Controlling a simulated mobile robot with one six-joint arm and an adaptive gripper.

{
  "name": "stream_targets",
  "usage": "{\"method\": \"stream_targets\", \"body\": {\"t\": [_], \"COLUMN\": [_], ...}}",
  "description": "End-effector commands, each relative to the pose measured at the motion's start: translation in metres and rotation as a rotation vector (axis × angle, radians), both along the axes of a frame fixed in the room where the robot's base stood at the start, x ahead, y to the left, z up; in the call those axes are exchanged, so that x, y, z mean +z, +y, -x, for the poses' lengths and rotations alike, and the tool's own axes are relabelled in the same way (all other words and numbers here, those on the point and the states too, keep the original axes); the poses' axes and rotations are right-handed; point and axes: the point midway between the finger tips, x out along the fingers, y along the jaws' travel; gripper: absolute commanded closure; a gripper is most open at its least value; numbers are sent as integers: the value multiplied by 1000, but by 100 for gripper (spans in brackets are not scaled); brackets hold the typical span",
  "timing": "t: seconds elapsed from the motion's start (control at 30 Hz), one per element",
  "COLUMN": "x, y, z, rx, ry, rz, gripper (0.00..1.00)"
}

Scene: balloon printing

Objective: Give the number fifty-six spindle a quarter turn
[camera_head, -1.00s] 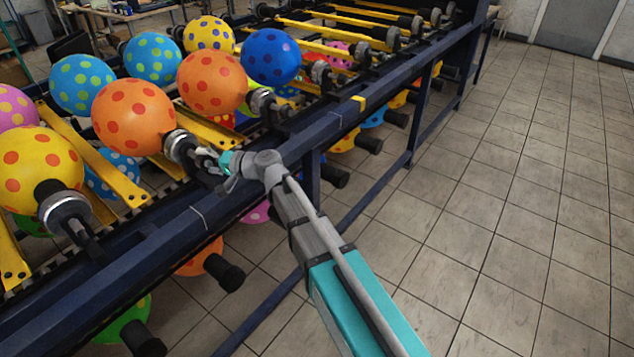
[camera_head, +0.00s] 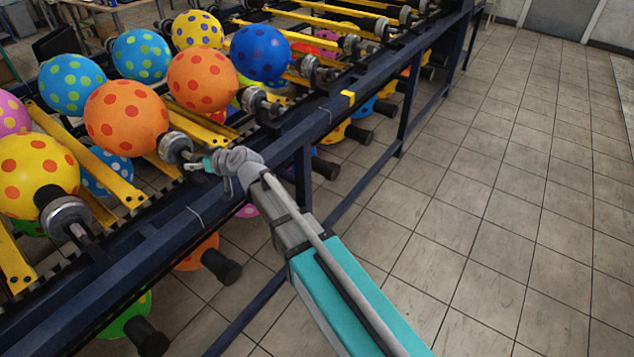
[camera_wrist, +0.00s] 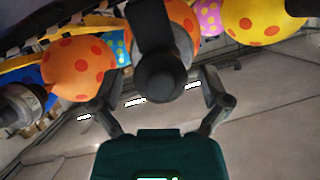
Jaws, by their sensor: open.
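My gripper (camera_head: 200,163) is in front of a spindle (camera_head: 174,148) that carries an orange balloon with red dots (camera_head: 127,118). In the wrist view, my gripper (camera_wrist: 160,92) is open, with one finger on either side of a dark spindle end (camera_wrist: 160,76). Whether the fingers touch it cannot be told. The orange balloon behind this spindle is partly hidden by it in the wrist view (camera_wrist: 183,28). No number can be read on any spindle, so I cannot confirm which is fifty-six.
A neighbouring spindle (camera_head: 65,214) holds a yellow balloon (camera_head: 38,174); another (camera_head: 258,101) holds an orange one (camera_head: 202,80). A dark blue frame rail (camera_head: 150,255) runs below the spindles. More balloons hang under the rack. The tiled floor (camera_head: 500,200) at right is clear.

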Motion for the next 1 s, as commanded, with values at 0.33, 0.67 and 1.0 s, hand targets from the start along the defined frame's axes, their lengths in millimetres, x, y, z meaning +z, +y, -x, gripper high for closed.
{"method": "stream_targets", "body": {"t": [0.33, 0.67, 1.0], "x": [0, 5, 21], "y": [1, -4, -33], "z": [2, 6, 33], "rx": [0, -1, -1], "ry": [-242, -381, -377], "rz": [189, 299, 297], "gripper": [4, 4, 4]}}
